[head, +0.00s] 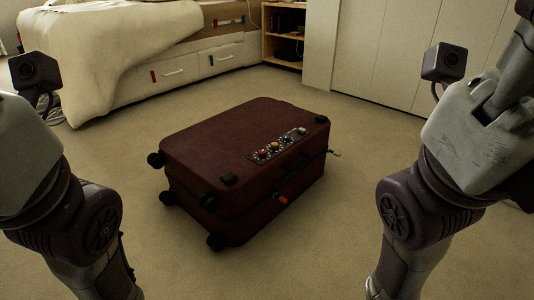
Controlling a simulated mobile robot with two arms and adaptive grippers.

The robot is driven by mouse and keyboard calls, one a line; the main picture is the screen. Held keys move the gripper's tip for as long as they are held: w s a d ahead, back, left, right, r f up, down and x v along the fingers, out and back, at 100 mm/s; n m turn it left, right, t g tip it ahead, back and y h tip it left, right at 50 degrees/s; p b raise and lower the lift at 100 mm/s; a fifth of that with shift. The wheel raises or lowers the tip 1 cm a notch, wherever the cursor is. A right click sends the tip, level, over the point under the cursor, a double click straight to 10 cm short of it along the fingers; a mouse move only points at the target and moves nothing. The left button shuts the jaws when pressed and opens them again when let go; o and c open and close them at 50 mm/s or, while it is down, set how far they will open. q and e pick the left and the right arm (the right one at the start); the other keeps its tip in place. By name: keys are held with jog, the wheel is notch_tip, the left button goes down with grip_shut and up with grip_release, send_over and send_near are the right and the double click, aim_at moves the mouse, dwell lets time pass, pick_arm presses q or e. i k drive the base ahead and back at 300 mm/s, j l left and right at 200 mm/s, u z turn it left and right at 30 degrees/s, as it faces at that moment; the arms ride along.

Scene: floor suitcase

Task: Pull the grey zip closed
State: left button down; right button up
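A dark red suitcase (225,140) lies flat on the carpet in the middle of the head view, its wheels toward the left and front. A dark seam runs around its side. A small grey piece (334,153) sticks out at the right corner by the seam; it may be the grey zip pull, but it is too small to be sure. A small orange tab (283,199) sits on the near right side. Whether the seam is open or closed I cannot tell. My arms stand left and right of the suitcase, apart from it; their fingertips do not show.
A panel with coloured knobs (277,146) is on the suitcase's top. A bed with drawers (180,70) stands at the back left, a wooden shelf (283,48) behind, and a pale cabinet (385,55) at the back right. Bare carpet (335,235) surrounds the suitcase.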

aim_at(335, 152)
jog(key=i+u, duration=0.1)
jog(key=i, duration=0.5)
jog(key=i+l, duration=0.2)
jog(key=i, duration=0.35)
jog(key=j+u, duration=0.05)
